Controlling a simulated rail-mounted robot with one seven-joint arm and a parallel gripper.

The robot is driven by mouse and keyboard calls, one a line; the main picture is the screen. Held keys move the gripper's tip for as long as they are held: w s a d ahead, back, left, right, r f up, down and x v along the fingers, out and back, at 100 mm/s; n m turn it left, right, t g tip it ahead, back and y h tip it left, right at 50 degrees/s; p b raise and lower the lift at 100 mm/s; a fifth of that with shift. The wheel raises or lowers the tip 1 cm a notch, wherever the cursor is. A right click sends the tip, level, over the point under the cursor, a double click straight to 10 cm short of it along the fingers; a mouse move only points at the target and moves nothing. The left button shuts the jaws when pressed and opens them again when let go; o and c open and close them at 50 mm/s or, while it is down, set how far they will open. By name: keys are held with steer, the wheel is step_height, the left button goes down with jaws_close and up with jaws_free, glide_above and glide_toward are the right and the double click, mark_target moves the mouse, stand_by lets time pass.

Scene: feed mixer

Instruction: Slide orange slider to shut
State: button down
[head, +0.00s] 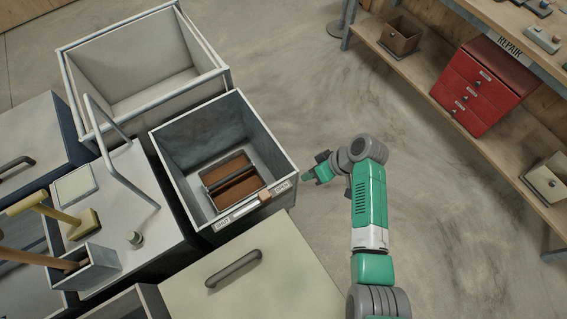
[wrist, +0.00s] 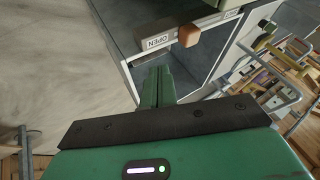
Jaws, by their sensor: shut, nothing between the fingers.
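The orange slider (head: 265,198) is a small block on a rail along the front rim of the grey metal feed bin (head: 180,185). It sits near the end marked OPEN (head: 283,187), away from the end marked SHUT (head: 222,224). In the wrist view the slider (wrist: 188,35) shows as an orange-brown knob just beyond the OPEN label (wrist: 158,42). My gripper (head: 308,175) is to the right of the bin, past the OPEN end and apart from the slider. In the wrist view the gripper's fingers (wrist: 157,85) are together and empty, pointing toward the bin.
A larger pale bin (head: 145,70) stands behind the feed bin. A cabinet with a dark handle (head: 235,268) is in front. A bent metal rail (head: 120,150) rises at left. Red drawers (head: 487,85) stand on the shelf at right. Open floor (head: 300,80) lies between.

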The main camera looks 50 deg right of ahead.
mark_target(265, 196)
steer(key=b+x, duration=0.2)
steer(key=x, duration=0.7)
steer(key=a, duration=0.1)
steer(key=w+a, duration=0.1)
steer(key=a, duration=0.1)
steer(key=shift+w+a+f, duration=0.1)
steer(key=shift+w+f, duration=0.1)
steer(key=shift+f, duration=0.05)
steer(key=shift+w+a, duration=0.2)
steer(key=shift+a, duration=0.25)
